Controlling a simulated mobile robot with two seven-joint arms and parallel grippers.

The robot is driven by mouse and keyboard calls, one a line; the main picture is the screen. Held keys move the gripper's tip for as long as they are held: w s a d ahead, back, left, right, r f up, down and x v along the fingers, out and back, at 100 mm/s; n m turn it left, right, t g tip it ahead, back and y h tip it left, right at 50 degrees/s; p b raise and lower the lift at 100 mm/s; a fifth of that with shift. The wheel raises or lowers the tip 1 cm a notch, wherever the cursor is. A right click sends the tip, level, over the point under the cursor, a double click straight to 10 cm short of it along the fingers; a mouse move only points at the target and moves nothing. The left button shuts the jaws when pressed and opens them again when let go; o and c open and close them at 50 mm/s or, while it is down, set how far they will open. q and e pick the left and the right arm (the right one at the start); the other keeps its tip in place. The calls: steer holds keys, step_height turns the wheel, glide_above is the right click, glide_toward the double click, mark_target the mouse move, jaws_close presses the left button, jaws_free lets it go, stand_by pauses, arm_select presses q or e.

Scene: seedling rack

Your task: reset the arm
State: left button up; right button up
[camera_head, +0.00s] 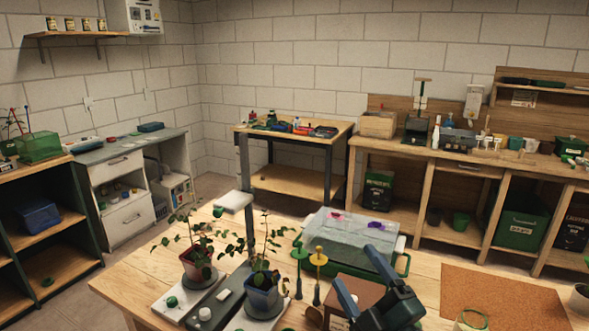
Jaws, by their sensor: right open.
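My right gripper (358,270) is dark blue-grey and comes in at the bottom of the head view, right of centre. Its two fingers are spread apart with nothing visible between them. It is over the near part of the wooden table (425,293), in front of the clear-lidded tray (350,243) and partly covering a brown box (350,293). How high it is above the box I cannot tell. My left gripper is not in view.
Two potted plants, in a reddish pot (196,266) and a blue pot (263,292), stand left beside a grey post (247,185). Green and yellow stakes (318,262) stand near the gripper. A cork mat (500,298) lies right. Benches line the walls.

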steer(key=s+d+f+m+g+h, duration=0.75)
steer(key=d+f+m+h, duration=0.35)
steer(key=f+m, duration=0.3)
steer(key=s+f+m+g+y, duration=0.1)
steer(key=s+f+g, duration=0.3)
steer(key=s, duration=0.5)
steer(key=s+f+m+g+y, duration=0.1)
steer(key=s+f+g, duration=0.35)
steer(key=s, duration=0.35)
steer(key=w+a+f+t+y, duration=0.1)
steer(key=w+a+f+t, duration=0.1)
steer(key=f, duration=0.3)
steer(key=w+a+f+n+t+y, duration=0.1)
steer(key=w+a+f+t+y, duration=0.1)
steer(key=w+a+f+t, duration=0.1)
steer(key=shift+a+f+t, duration=0.5)
steer(key=shift+a+f, duration=0.1)
steer(key=shift+f, duration=0.35)
